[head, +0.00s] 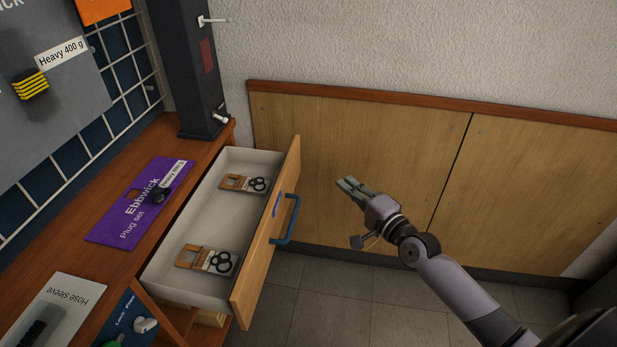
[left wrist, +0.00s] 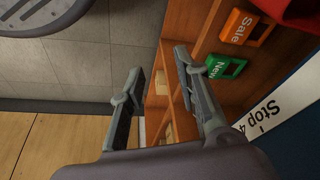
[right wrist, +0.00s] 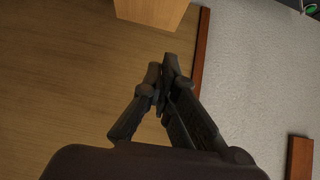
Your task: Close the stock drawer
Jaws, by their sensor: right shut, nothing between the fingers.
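The stock drawer (head: 165,272) is pulled out of the wooden bench in the head view. Its wooden front has a blue handle (head: 289,220) on the outer face. Two carded packs with black rings, one far (head: 245,183) and one near (head: 208,260), lie inside. My right gripper (head: 348,187) is shut and empty, to the right of the drawer front and apart from the handle. It also shows shut in the right wrist view (right wrist: 163,84). My left gripper (left wrist: 158,65) is open in the left wrist view, with nothing between its fingers. It is outside the head view.
A purple Ebbwick mat (head: 128,218) and a Hose sleeve card (head: 62,305) lie on the bench top. A dark column (head: 190,70) stands behind the drawer. Wooden panels (head: 350,150) line the wall. The tiled floor right of the drawer is clear.

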